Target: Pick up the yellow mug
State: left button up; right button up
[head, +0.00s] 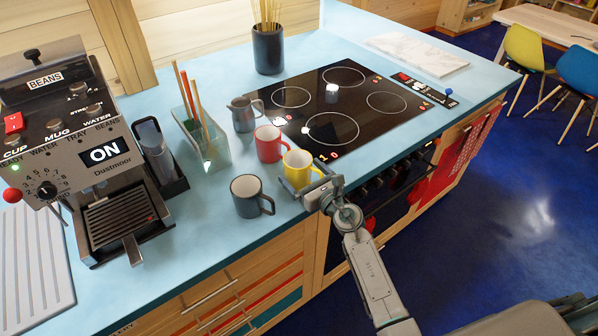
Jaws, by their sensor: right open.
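The yellow mug (296,172) stands upright on the light blue counter near its front edge, in the head view. Its handle side points right, toward my right gripper. My right gripper (304,188) is open and low at the mug's front right side, with its fingers close around that side. I cannot tell whether the fingers touch the mug. A red mug (268,146) stands just behind and left of the yellow one. A dark grey mug (247,197) stands to its front left. My left gripper does not show.
A grey pitcher (242,115) stands behind the red mug. The black cooktop (345,100) lies to the back right. A glass holder with sticks (205,140) and a coffee machine (95,160) stand left. Bare counter (190,240) lies at the front left.

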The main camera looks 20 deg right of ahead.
jog(key=shift+r, duration=0.1)
jog(key=c, duration=1.3)
